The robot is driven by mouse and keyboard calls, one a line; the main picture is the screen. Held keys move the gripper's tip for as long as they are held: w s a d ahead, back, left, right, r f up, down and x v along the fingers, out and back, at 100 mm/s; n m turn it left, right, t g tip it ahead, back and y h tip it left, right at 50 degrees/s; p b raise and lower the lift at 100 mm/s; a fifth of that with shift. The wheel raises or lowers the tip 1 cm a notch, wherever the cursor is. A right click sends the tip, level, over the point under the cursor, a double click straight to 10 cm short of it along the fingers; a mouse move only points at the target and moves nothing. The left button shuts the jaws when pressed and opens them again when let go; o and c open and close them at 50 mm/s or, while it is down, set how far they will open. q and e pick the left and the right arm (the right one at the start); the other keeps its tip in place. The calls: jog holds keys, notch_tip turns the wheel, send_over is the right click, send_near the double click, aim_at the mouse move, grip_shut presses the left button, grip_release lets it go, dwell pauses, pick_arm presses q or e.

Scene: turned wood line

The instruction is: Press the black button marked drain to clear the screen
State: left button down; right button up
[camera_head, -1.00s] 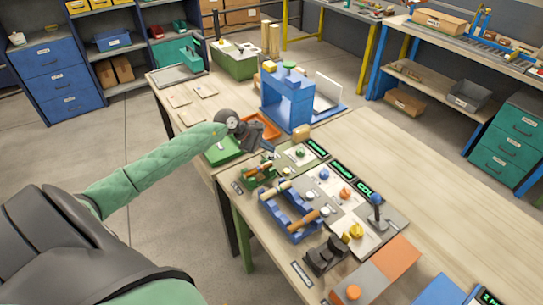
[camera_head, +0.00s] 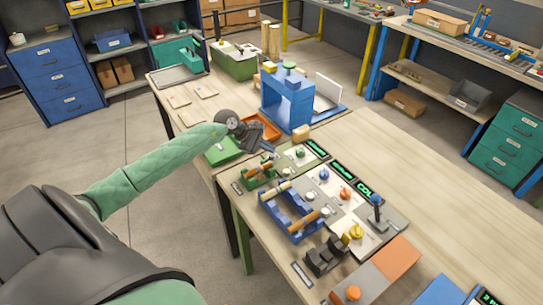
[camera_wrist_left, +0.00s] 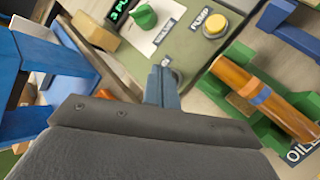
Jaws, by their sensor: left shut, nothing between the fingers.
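My left gripper (camera_head: 268,148) is shut and empty, with its fingertips over the back left end of the control panel. In the left wrist view its blue-grey fingers (camera_wrist_left: 162,88) point at the grey-green panel (camera_wrist_left: 185,50), beside a small label and a partly hidden round fitting at the tips. I cannot tell whether they touch. No black button shows clearly; the fingers may hide it. A yellow button (camera_wrist_left: 215,25) marked PUMP and a green knob (camera_wrist_left: 144,17) are on the same panel. The knob also shows in the head view (camera_head: 300,152), beside a lit green screen (camera_head: 317,148).
A blue stand (camera_head: 287,100) is behind the gripper. A green rack holding a wooden rod (camera_wrist_left: 260,95) lies close to the fingers. A blue rack (camera_head: 290,212) and other panels with knobs are nearer. The right side of the table (camera_head: 440,185) is clear.

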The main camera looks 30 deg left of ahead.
dwell(0.7)
pick_arm(q)
jog(key=shift+f+b, duration=0.4)
jog(key=shift+b, duration=0.45)
jog(key=shift+f+b, duration=0.4)
jog(key=shift+b, duration=0.2)
dwell(0.8)
jog(key=shift+r, duration=0.75)
jog(key=shift+r, duration=0.15)
jog(key=shift+r, duration=2.4)
